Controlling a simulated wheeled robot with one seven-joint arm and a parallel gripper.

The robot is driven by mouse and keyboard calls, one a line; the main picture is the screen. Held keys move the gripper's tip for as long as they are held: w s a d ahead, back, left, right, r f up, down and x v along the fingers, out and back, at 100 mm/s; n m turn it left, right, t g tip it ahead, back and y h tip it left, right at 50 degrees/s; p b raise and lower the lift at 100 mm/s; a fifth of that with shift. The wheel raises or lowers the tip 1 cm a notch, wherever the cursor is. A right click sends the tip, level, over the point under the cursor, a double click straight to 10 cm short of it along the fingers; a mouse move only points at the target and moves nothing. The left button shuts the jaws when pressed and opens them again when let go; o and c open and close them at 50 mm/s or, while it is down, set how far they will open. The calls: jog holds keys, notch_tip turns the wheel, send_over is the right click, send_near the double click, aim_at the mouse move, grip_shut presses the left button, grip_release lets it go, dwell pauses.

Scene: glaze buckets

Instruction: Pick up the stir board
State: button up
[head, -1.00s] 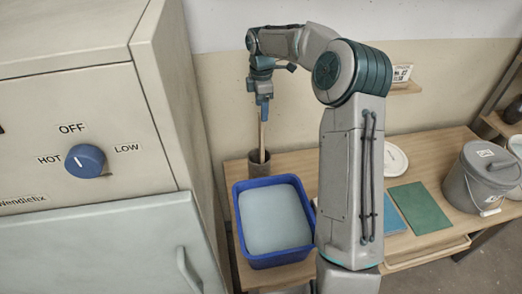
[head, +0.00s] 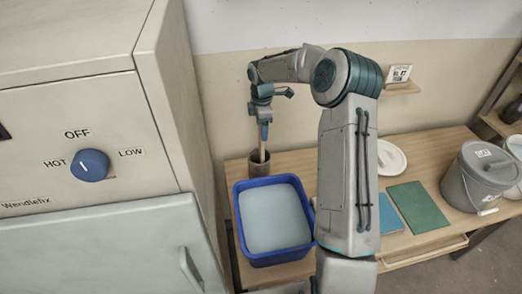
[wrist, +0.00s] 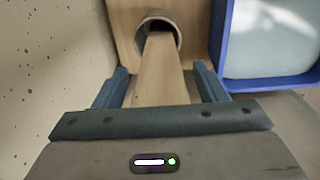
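The stir board (head: 262,155) is a flat light-wood stick standing upright in a dark grey pot (head: 259,166) at the back left of the table. In the wrist view the board (wrist: 160,75) runs from between my fingers down into the round mouth of the pot (wrist: 170,18). My gripper (head: 264,132) points down over the pot, at the board's upper part. It also shows in the wrist view (wrist: 161,70), with its two blue fingers on either side of the board and a visible gap on each side. The board's lower end is hidden in the pot.
A blue tub (head: 240,225) of pale liquid stands just in front of the pot. A beige cabinet (head: 160,100) rises close on the left, and the wall is behind. A white lid (head: 391,157), green board (head: 418,207) and lidded grey bucket (head: 478,185) are to the right.

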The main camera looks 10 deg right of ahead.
jog(key=c, duration=1.1)
jog(key=shift+r, duration=0.15)
notch_tip(320, 180, up, 20)
jog(key=shift+r+p, duration=0.15)
jog(key=shift+p, duration=0.7)
jog(key=shift+a, duration=0.15)
